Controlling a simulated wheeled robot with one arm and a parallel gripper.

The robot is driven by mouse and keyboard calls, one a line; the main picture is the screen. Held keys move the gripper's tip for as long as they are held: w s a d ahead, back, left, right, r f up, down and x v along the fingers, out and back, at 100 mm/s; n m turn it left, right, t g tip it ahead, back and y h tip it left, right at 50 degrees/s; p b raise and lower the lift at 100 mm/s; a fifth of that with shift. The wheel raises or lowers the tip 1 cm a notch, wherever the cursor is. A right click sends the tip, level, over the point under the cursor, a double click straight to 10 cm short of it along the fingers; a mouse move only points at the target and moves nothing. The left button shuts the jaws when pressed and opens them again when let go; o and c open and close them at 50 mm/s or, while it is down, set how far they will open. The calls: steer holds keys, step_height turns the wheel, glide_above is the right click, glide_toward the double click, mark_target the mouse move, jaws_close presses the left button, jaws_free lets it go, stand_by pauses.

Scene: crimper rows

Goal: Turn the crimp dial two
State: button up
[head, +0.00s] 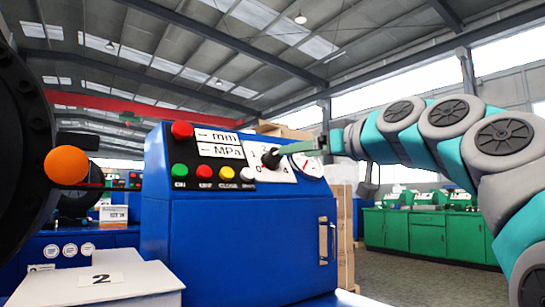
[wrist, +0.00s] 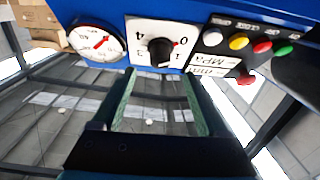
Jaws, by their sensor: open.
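The crimp dial is a black knob (head: 270,158) on a white numbered plate, on the sloped front panel of a blue machine (head: 240,235). In the wrist view the knob (wrist: 160,50) appears upside down, with 0, 1 and 4 readable around it. Contact is not visible.
A round gauge (wrist: 96,41) sits beside the dial plate. Green, red, yellow and white buttons (wrist: 262,47) and a red knob (head: 182,130) are on the other side. An orange ball (head: 66,166) on a dark machine is at far left. Green cabinets (head: 425,232) stand behind.

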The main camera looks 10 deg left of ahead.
mark_target(273, 159)
steer(key=p+x, duration=0.1)
steer(key=x, duration=0.6)
steer(key=shift+w+p, duration=0.1)
steer(key=shift+p, duration=0.3)
steer(key=shift+c, duration=0.2)
jaws_close()
